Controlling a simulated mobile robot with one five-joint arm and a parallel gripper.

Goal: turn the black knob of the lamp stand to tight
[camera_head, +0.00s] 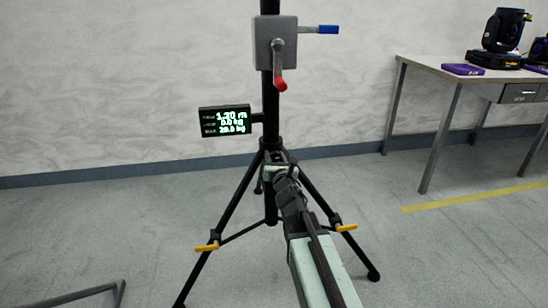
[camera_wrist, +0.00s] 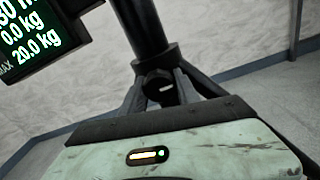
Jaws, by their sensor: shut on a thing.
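The black lamp stand (camera_head: 271,100) stands upright on its spread tripod legs in the head view. My gripper (camera_head: 277,168) is at the hub where the legs meet the column, and it hides most of that spot. In the wrist view the black knob (camera_wrist: 159,86), with a small pale mark, shows just beyond the dark front edge of my pale green gripper body. Whether the knob is tight cannot be told.
A display (camera_head: 225,121) on the column reads about 1.30 m and 0.0 kg. A winch box (camera_head: 262,45) with red and blue handles sits higher up. Yellow levers (camera_head: 207,247) are on the legs.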

